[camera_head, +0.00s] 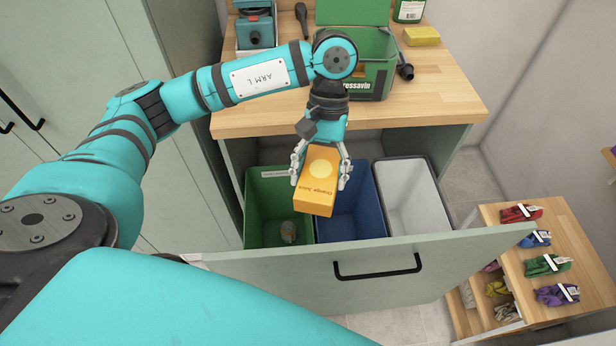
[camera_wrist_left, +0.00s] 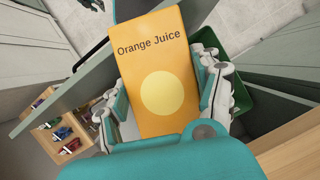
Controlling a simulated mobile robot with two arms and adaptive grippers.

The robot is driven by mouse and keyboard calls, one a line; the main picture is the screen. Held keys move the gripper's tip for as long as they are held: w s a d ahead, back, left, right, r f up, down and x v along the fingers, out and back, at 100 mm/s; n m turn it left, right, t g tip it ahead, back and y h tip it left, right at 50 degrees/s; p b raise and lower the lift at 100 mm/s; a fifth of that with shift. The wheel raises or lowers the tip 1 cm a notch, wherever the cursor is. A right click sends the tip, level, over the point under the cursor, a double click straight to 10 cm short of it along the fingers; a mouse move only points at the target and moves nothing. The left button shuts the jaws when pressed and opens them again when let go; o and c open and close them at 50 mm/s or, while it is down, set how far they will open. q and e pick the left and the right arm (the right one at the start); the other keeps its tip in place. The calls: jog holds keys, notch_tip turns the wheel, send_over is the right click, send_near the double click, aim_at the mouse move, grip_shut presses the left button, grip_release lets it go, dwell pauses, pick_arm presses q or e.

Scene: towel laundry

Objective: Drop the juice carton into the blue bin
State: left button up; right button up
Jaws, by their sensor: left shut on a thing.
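The juice carton (camera_head: 317,182) is orange-yellow with "Orange Juice" printed on it. My left gripper (camera_head: 321,172) is shut on it, with a finger on either side. The carton also fills the middle of the left wrist view (camera_wrist_left: 158,75). The gripper holds it above the open drawer, over the left part of the blue bin (camera_head: 363,205) and near the green bin's edge. The carton hides part of the blue bin. The blue bin stands between the green bin (camera_head: 262,190) and the white bin (camera_head: 410,195). My right gripper is not in view.
The open drawer front (camera_head: 300,275) with a black handle (camera_head: 376,268) stands before the bins. A small round item (camera_head: 288,231) lies in the green bin. A wooden counter (camera_head: 440,85) behind holds a green case (camera_head: 370,75). A small shelf (camera_head: 500,235) with gloves stands at right.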

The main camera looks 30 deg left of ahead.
pick_arm(q)
jog(key=w+r+n+t+h+p, duration=0.25)
jog(key=w+n+t, duration=0.45)
jog(key=w+n, duration=1.3)
jog(key=shift+n, duration=0.7)
jog(key=shift+s+d+f+b, duration=0.1)
jog(key=shift+s+f+b, duration=0.25)
jog(key=shift+f, duration=0.65)
jog(key=shift+s+f+b, duration=0.2)
jog(key=shift+f+b, duration=0.15)
jog(key=shift+f, duration=0.65)
jog(key=shift+s+d+f+b, duration=0.1)
jog(key=shift+s+f+b, duration=0.25)
jog(key=shift+f, duration=0.65)
jog(key=o, duration=1.1)
jog(key=shift+c, duration=0.2)
jog(key=v, duration=1.2)
jog(key=shift+w, duration=0.2)
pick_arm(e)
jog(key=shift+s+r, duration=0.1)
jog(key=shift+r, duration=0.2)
pick_arm(q)
jog(key=shift+a, duration=0.1)
